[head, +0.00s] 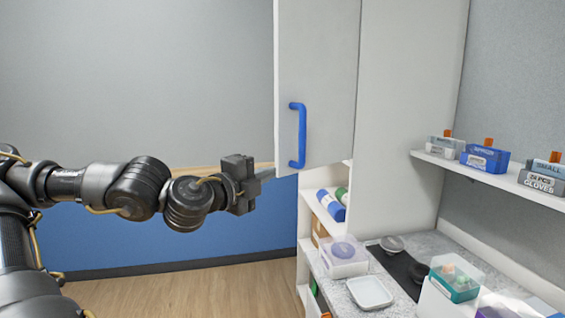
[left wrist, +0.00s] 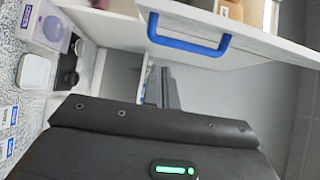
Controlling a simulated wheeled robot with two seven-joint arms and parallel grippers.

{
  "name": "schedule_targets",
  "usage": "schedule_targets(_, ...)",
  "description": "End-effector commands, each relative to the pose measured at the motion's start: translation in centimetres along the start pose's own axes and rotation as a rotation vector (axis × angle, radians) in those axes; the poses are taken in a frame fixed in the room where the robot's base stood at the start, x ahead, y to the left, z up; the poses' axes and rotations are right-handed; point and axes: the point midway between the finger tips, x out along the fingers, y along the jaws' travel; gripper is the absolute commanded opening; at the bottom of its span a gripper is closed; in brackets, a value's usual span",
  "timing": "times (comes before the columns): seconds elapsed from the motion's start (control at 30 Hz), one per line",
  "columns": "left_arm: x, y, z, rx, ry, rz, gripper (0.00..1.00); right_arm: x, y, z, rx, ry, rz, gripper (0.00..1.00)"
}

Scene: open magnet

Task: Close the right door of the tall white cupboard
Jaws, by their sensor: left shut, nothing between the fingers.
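The white cupboard door (head: 328,80) stands open, swung out from the tall cupboard (head: 408,90), with its outer face towards me. Its blue handle (head: 298,135) is near the free left edge. In the left wrist view the door (left wrist: 262,45) and handle (left wrist: 188,42) cross the top. My left gripper (head: 268,171) is shut and empty, at the door's lower free corner, below and left of the handle. I cannot tell whether its tips touch the door or pass behind it. My right gripper is not in view.
Open shelves (head: 308,215) with bottles and boxes lie below the door. A speckled counter (head: 400,300) at right holds a white dish (head: 370,292), a lidded tub (head: 343,252) and other boxes. A wall shelf (head: 480,172) carries glove boxes. Floor at left is clear.

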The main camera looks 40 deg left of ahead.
Motion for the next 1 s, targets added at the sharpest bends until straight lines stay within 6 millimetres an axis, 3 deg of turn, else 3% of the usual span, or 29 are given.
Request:
schedule_targets(0.67, 4.7, -0.6, 0.1, -0.009, -0.001, -0.001, 0.0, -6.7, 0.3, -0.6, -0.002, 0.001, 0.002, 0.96)
schedule_targets(1.0, 9.6, -0.2, 0.1, -0.008, -0.003, -0.001, 0.0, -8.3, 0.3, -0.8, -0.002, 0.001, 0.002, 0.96)
